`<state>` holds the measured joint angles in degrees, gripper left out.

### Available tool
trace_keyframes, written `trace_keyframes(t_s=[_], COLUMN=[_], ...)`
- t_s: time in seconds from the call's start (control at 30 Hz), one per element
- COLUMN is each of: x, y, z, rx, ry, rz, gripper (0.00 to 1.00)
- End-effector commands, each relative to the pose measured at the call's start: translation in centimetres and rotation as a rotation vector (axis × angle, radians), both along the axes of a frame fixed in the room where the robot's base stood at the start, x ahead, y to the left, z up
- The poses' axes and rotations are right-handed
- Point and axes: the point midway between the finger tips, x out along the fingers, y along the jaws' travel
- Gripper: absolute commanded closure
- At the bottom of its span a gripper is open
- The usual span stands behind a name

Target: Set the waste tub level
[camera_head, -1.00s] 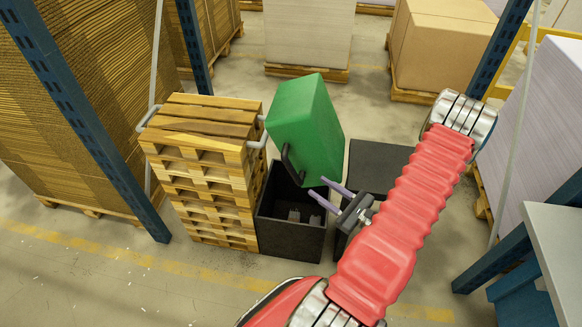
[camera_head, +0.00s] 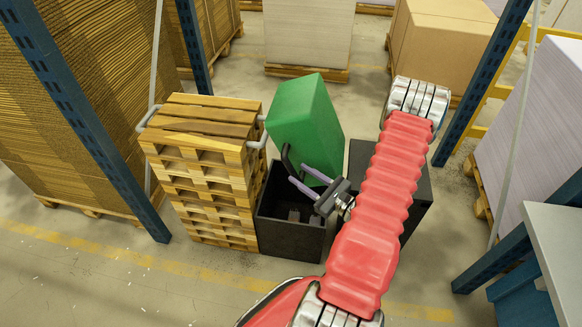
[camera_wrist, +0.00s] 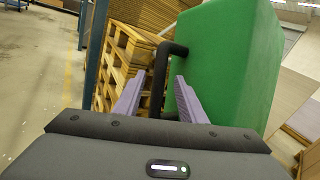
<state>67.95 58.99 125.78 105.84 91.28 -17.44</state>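The waste tub looks to be the green block-shaped container (camera_head: 305,115), which sits tilted above an open black bin (camera_head: 272,235). A black bar handle (camera_wrist: 163,62) stands out from its near side. In the wrist view the green tub (camera_wrist: 230,65) fills the right of the picture. My gripper (camera_head: 297,172) is at the handle, below the tub's near face. Its two purple fingers are apart, and in the wrist view the handle shows between them, with gaps on both sides. I cannot tell how deep the handle sits between the fingers.
A stack of wooden pallets (camera_head: 210,170) with grey bent bars stands close left of the tub. A dark box (camera_head: 415,192) stands right of the bin, partly behind my arm. Blue rack posts (camera_head: 90,120) stand on both sides. Bare floor lies in front.

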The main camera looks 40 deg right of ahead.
Motion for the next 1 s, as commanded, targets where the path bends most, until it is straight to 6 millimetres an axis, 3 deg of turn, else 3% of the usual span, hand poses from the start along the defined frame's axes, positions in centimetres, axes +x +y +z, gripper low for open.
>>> trace_keyframes(t_s=[0.3, 0.5, 0.83, 1.0], x=[3.9, 5.4, 5.7, 5.7], y=[0.5, 0.7, 0.6, 0.6], z=[0.0, 0.0, 0.0, 0.0], rx=[-0.001, -0.001, 0.000, 0.000], ry=[0.000, -0.001, 0.000, 0.000], rz=[0.003, 0.002, 0.000, 0.000], gripper=[0.63, 0.63, 0.63, 0.74])
